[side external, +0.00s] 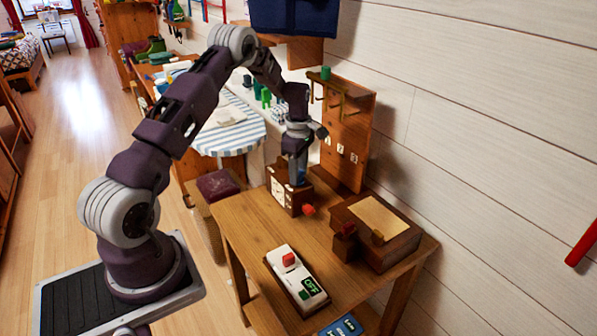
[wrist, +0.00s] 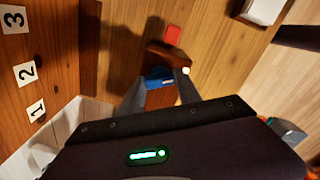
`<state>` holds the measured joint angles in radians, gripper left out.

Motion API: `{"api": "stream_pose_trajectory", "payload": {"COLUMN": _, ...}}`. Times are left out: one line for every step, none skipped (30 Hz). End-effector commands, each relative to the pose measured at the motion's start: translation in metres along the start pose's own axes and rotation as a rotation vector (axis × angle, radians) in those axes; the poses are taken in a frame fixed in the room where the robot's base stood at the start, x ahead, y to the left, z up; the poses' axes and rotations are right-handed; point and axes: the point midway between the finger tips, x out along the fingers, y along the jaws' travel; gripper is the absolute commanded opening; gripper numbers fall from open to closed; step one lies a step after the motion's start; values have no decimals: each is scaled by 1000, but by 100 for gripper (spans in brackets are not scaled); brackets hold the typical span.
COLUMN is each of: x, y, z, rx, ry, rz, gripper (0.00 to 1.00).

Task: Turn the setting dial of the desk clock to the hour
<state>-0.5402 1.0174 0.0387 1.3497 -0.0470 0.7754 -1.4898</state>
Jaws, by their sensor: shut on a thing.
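The desk clock (side external: 281,191) is a small brown wooden block with a pale face. It stands on the wooden table, and a red knob (side external: 308,210) shows at its right side. My gripper (side external: 297,181) points down onto the clock's top from above. In the wrist view my gripper (wrist: 162,88) has its fingers on either side of a blue piece, seemingly the setting dial (wrist: 160,82), and is shut on it. The clock's brown top (wrist: 163,57) and the red knob (wrist: 173,35) show beyond the fingers. The clock face's reading is too small to make out.
A white switch box (side external: 297,278) marked OFF sits near the table's front. A wooden box (side external: 385,233) with a tan top stands right of the clock. An upright hook board (side external: 347,135) with number tags rises behind.

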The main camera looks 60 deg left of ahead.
Motion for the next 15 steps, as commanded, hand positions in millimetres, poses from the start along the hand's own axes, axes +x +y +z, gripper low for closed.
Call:
{"api": "stream_pose_trajectory", "payload": {"x": 0, "y": 0, "z": 0, "rx": 9, "ry": 0, "rz": 1, "gripper": 0}}
{"api": "stream_pose_trajectory", "payload": {"x": 0, "y": 0, "z": 0, "rx": 18, "ry": 0, "rz": 1, "gripper": 0}}
{"api": "stream_pose_trajectory", "payload": {"x": 0, "y": 0, "z": 0, "rx": 32, "ry": 0, "rz": 1, "gripper": 0}}
{"api": "stream_pose_trajectory", "payload": {"x": 0, "y": 0, "z": 0, "rx": 44, "ry": 0, "rz": 1, "gripper": 0}}
{"api": "stream_pose_trajectory", "payload": {"x": 0, "y": 0, "z": 0, "rx": 59, "ry": 0, "rz": 1, "gripper": 0}}
{"api": "stream_pose_trajectory", "payload": {"x": -1, "y": 0, "z": 0, "rx": 81, "ry": 0, "rz": 1, "gripper": 0}}
{"api": "stream_pose_trajectory", "payload": {"x": -1, "y": 0, "z": 0, "rx": 100, "ry": 0, "rz": 1, "gripper": 0}}
{"api": "stream_pose_trajectory", "payload": {"x": -1, "y": 0, "z": 0, "rx": 121, "ry": 0, "rz": 1, "gripper": 0}}
{"api": "stream_pose_trajectory", "payload": {"x": -1, "y": 0, "z": 0, "rx": 152, "ry": 0, "rz": 1, "gripper": 0}}
{"api": "stream_pose_trajectory", "payload": {"x": -1, "y": 0, "z": 0, "rx": 176, "ry": 0, "rz": 1, "gripper": 0}}
{"api": "stream_pose_trajectory", "payload": {"x": -1, "y": 0, "z": 0, "rx": 201, "ry": 0, "rz": 1, "gripper": 0}}
{"api": "stream_pose_trajectory", "payload": {"x": -1, "y": 0, "z": 0, "rx": 238, "ry": 0, "rz": 1, "gripper": 0}}
{"api": "stream_pose_trajectory", "payload": {"x": -1, "y": 0, "z": 0, "rx": 265, "ry": 0, "rz": 1, "gripper": 0}}
{"api": "stream_pose_trajectory", "payload": {"x": -1, "y": 0, "z": 0, "rx": 294, "ry": 0, "rz": 1, "gripper": 0}}
{"api": "stream_pose_trajectory", "payload": {"x": -1, "y": 0, "z": 0, "rx": 333, "ry": 0, "rz": 1, "gripper": 0}}
